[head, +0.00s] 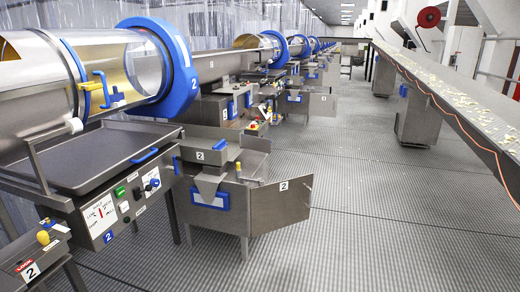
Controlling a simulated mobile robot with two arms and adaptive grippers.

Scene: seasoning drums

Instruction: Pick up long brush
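I cannot make out a long brush for certain in the head view. A blue handle-like piece (143,156) lies at the right edge of the grey tray (85,160) under the nearest drum. A white rounded piece (62,129) sits at the tray's back left; I cannot tell what it is. A blue and yellow fitting (102,89) is at the drum's clear section. Neither of my grippers is in view.
The nearest seasoning drum (168,75) has a blue ring marked 2. Below it are a control panel (125,205) and a steel chute with an open door (281,203). A conveyor (455,105) runs along the right. The grated floor (365,215) between is clear.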

